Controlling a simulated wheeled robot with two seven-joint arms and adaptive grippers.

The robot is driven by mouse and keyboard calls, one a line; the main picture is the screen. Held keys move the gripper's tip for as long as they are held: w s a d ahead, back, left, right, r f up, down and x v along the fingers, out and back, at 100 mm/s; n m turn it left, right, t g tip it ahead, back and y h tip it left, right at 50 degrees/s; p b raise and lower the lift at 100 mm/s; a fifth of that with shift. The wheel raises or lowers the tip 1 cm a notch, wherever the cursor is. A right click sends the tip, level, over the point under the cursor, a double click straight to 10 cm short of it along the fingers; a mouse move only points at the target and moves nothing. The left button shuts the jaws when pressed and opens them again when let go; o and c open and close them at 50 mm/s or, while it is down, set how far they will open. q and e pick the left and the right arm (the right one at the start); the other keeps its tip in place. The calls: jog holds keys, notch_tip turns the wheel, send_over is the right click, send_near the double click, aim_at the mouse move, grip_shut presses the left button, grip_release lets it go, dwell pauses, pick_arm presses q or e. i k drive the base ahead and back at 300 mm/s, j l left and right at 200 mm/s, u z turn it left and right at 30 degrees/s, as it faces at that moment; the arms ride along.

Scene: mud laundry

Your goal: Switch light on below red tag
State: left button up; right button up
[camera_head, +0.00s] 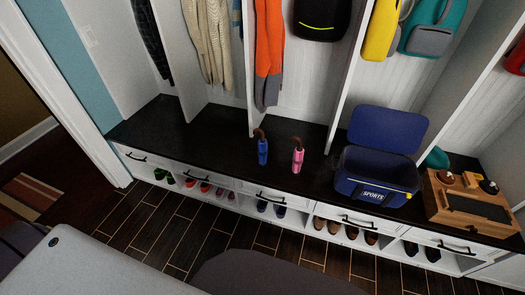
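Neither of my grippers is in view.
A long black-topped bench (185,130) with drawers and shoe cubbies runs across the view. A white door frame (75,105) stands left. Dark floor tiles (165,235) are clear.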

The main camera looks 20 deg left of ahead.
aim_at(90, 34)
jog(key=i+j+u, duration=0.25)
jog(key=u, duration=0.15)
jog(key=i+j+u, duration=0.2)
jog(key=u, duration=0.2)
jog(key=i+j+u, duration=0.1)
jog(key=i+u, duration=0.55)
jog(key=u, duration=0.15)
jog(key=i+l+u, duration=0.1)
jog(key=i+u, duration=0.3)
jog(key=i+j+z, duration=0.4)
jog(key=j, duration=0.25)
jog(key=j+z, duration=0.15)
jog(key=j, duration=0.2)
jog(key=i+j+z, duration=0.4)
jog(key=i+j, duration=0.1)
